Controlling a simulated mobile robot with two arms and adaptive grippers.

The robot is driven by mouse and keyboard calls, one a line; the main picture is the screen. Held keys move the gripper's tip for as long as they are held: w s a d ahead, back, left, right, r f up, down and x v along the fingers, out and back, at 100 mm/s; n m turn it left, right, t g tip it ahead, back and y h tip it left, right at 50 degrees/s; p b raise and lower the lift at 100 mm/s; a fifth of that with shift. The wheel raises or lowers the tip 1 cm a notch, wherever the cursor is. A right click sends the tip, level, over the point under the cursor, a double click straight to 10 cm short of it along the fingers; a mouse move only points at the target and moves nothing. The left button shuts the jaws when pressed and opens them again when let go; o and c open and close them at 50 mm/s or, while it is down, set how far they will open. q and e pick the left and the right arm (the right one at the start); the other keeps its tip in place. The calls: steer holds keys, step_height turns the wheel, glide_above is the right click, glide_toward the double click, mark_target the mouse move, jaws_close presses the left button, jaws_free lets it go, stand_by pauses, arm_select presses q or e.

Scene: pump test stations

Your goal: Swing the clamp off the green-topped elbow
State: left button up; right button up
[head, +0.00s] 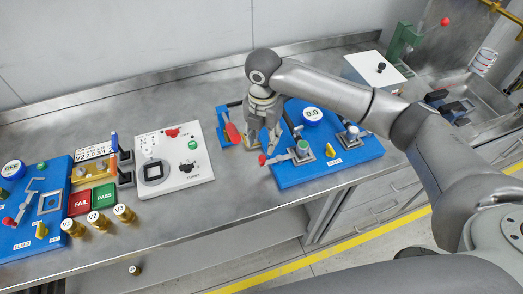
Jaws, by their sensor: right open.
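The green-topped elbow (303,146) stands near the front left of a blue test station (325,173) at the right of the bench. A grey clamp lever (279,157) with a red tip (262,159) reaches left from the elbow's base. My right gripper (263,143) points down, open and empty, just left of the elbow and above the lever's red end. It looks apart from the lever, though the gap is hard to judge. Part of the station behind my gripper is hidden. My left gripper is out of view.
A blue-topped elbow (352,131), a 0.0 gauge (312,114) and a yellow part (330,150) are on the same station. A white panel (188,178) lies farther left, with bare bench in front.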

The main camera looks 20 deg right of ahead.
mark_target(262, 157)
step_height(262, 157, down, 4)
steer(key=shift+w+r+p, duration=0.1)
steer(key=shift+r+p, duration=0.15)
steer(key=shift+p, duration=0.15)
step_height(262, 157, down, 5)
steer(key=shift+w+r+p, duration=0.1)
steer(key=shift+r+p, duration=0.05)
steer(key=shift+p, duration=0.3)
steer(key=c, duration=0.5)
jaws_close()
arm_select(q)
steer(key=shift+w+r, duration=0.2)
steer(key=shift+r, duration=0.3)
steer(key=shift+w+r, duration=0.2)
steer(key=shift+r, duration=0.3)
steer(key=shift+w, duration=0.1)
